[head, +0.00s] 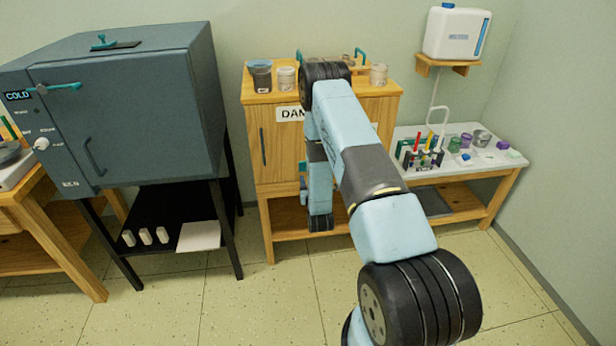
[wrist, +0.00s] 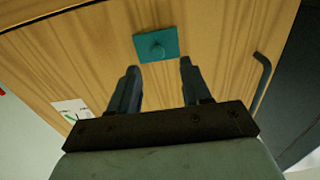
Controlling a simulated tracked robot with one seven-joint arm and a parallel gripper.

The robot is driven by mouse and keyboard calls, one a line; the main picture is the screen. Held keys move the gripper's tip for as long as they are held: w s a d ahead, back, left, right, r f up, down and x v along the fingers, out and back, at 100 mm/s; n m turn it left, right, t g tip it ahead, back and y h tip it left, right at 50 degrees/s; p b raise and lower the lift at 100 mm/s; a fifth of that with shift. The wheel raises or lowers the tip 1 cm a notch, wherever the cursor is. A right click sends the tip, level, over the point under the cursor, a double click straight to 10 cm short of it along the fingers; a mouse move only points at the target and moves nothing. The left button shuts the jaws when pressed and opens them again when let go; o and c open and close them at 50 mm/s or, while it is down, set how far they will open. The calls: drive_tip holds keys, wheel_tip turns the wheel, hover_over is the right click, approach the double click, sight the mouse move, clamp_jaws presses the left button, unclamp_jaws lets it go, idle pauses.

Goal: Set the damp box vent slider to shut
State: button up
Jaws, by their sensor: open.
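The damp box (head: 280,135) is a wooden cabinet against the back wall in the head view. Its sign is partly covered by my arm. In the wrist view its wooden front (wrist: 85,55) fills most of the picture. A teal square piece with a rounded knob, apparently the vent slider (wrist: 155,45), sits on that front. My gripper (wrist: 160,68) is open and empty, its two fingers pointing at the front, with the teal piece just beyond and between the fingertips. I cannot tell the remaining gap or the vent's setting. In the head view my arm hides the slider and most of the gripper.
A dark handle (wrist: 262,78) is at the right in the wrist view, and a white label (wrist: 72,112) at the left. Pots (head: 286,79) stand on the cabinet top. A grey kiln-like box (head: 150,110) stands left; a white-topped bench (head: 475,165) stands right.

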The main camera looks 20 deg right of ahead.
drive_tip(key=s+a, duration=0.1)
drive_tip(key=s, duration=0.7)
drive_tip(key=shift+s+a, duration=0.2)
drive_tip(key=shift+s, duration=0.05)
drive_tip(key=w+a+r+g+y, duration=0.1)
drive_tip(key=w+r+g, duration=0.15)
drive_tip(key=r, duration=0.95)
drive_tip(key=w+a+r+g+y, duration=0.1)
drive_tip(key=w+r+g, duration=0.15)
drive_tip(key=r, duration=0.85)
drive_tip(key=s+a+r+n+g, duration=0.1)
drive_tip(key=s+r, duration=0.3)
drive_tip(key=r, duration=0.3)
drive_tip(key=s+a+r+g, duration=0.1)
drive_tip(key=s+r, duration=0.3)
drive_tip(key=r, duration=0.3)
drive_tip(key=s+r+g, duration=0.2)
drive_tip(key=s+r, duration=0.3)
drive_tip(key=s, duration=1)
drive_tip(key=s+a+r+g, duration=0.1)
drive_tip(key=s+r+g, duration=0.2)
drive_tip(key=s, duration=1.3)
wheel_tip(320, 180, up, 3)
drive_tip(key=shift+s+n+y, duration=0.2)
drive_tip(key=shift+n+y, duration=0.2)
